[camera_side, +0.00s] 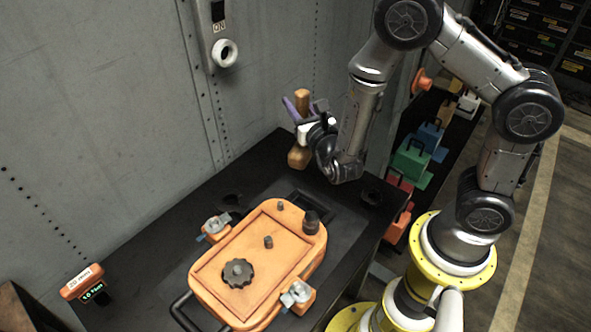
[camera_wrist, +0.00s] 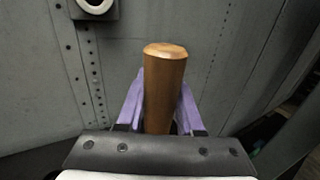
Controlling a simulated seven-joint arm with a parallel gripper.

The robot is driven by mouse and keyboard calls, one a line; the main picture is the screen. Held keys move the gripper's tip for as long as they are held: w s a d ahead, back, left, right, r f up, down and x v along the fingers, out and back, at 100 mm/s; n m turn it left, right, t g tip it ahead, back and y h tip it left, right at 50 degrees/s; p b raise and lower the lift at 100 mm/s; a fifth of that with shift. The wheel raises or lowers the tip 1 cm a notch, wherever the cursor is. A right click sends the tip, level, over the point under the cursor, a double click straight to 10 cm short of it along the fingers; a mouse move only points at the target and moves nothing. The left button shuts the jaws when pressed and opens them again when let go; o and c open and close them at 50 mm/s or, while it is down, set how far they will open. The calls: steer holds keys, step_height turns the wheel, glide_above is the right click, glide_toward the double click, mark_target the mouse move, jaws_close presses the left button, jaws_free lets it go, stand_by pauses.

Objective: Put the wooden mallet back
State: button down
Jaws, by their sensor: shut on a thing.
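The wooden mallet (camera_side: 299,157) is upright in my gripper (camera_side: 297,110), above the far part of the black bench in the side view. A thicker wooden end hangs below the gripper and a narrower end sticks up above it. The wrist view shows the light brown upper end (camera_wrist: 163,85) between the purple fingers of my gripper (camera_wrist: 160,112). The gripper is shut on the mallet. The mallet's middle is hidden by the fingers and wrist. I cannot tell how far its lower end is above the bench.
The black bench (camera_side: 150,235) carries an orange hatch-like panel (camera_side: 255,255) with a black knob and clamps. An orange display box (camera_side: 82,282) is at left. The riveted grey wall (camera_side: 110,110) stands close behind. Coloured blocks (camera_side: 412,158) line a shelf at right.

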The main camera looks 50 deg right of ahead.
steer(key=s+d+m+g+h, duration=0.3)
steer(key=s+d+h, duration=0.1)
steer(key=s+d, duration=0.1)
steer(key=w+d+f, duration=0.3)
steer(key=w+f, duration=0.9)
steer(key=w, duration=0.1)
steer(key=shift+f, duration=0.2)
steer(key=shift+w+f, duration=0.1)
steer(key=c, duration=0.5)
jaws_free()
steer(key=shift+f, duration=0.15)
steer(key=shift+c, duration=0.2)
